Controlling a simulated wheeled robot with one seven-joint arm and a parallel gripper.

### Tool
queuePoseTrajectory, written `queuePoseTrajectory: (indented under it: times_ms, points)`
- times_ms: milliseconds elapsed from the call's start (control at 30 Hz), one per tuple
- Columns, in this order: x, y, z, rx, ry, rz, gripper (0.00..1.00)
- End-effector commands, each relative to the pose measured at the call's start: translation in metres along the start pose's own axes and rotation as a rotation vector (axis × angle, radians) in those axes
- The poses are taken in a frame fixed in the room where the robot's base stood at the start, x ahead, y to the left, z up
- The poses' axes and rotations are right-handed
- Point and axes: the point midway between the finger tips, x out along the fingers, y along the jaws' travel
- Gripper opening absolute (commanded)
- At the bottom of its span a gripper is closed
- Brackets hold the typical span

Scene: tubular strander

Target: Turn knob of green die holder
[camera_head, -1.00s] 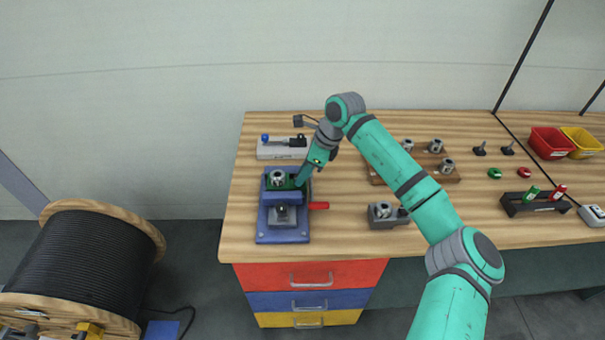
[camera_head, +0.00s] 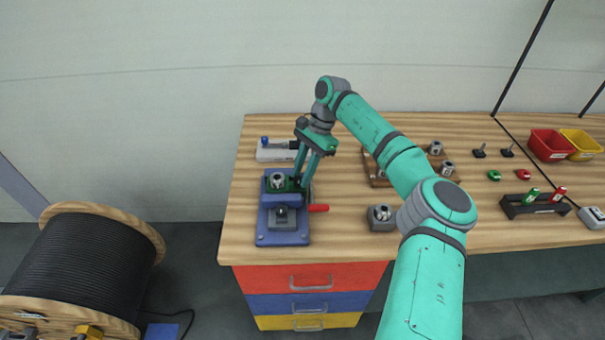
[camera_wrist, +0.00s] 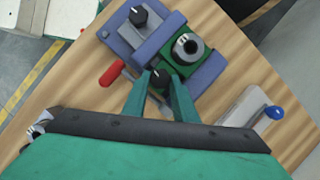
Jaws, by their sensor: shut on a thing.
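The green die holder (camera_wrist: 194,62) sits in the blue fixture (camera_wrist: 142,52) on the bench, with a round metal die (camera_wrist: 186,45) in it. In the head view the green holder (camera_head: 289,184) shows at the back of the blue fixture (camera_head: 270,237). A black knob (camera_wrist: 160,77) is on the holder's side. My gripper (camera_wrist: 162,84) is shut on this knob, one finger on each side of it. In the head view my gripper (camera_head: 301,182) reaches down at the holder's right side; its tips are partly hidden there.
A red handle (camera_head: 318,208) sticks out right of the fixture. A grey device with a blue knob (camera_head: 265,140) stands behind it. A grey block with a metal die (camera_head: 381,217) and a wooden die rack (camera_head: 376,180) are to the right. Bare bench lies between.

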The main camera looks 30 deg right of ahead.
Motion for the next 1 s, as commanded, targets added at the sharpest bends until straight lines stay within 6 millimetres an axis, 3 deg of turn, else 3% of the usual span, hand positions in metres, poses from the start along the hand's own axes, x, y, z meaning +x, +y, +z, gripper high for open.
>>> queuePoseTrajectory:
  times_ms: [400, 900, 933, 1000]
  points:
    - [-0.0023, -0.0041, 0.0006, -0.153, 0.003, 0.055, 0.03]
    - [-0.0021, -0.0037, 0.0004, -0.167, 0.003, 0.062, 0.03]
    - [-0.002, -0.0037, 0.0003, -0.167, 0.003, 0.062, 0.3]
    - [-0.0017, -0.0035, 0.0003, -0.167, 0.003, 0.063, 0.33]
